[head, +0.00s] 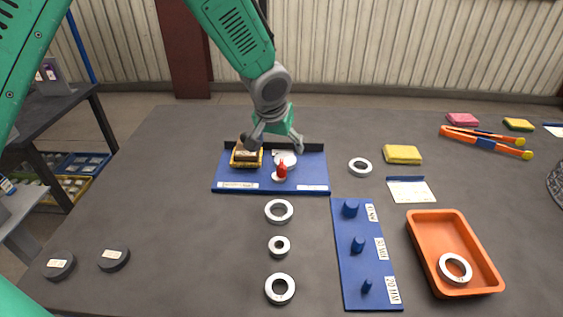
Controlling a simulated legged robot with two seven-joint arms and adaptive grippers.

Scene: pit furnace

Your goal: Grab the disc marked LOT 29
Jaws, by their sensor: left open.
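Two dark round discs lie flat at the table's front left, the left disc (60,265) and the right disc (114,258). Each has a small pale label on top, too small to read, so I cannot tell which is LOT 29. My left gripper (272,146) is open over the blue tray (227,184) at the table's middle, well right of and behind both discs. Its fingers point down, spread around the tray's contents, and I see nothing held. My right gripper is not in view.
The tray holds a yellow-and-brown block (246,157), a white round piece (286,160) and a red-topped item (281,170). Metal rings (268,211) lie in front. A blue peg board (372,279) and orange bin (414,241) stand right. Table between discs and tray is clear.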

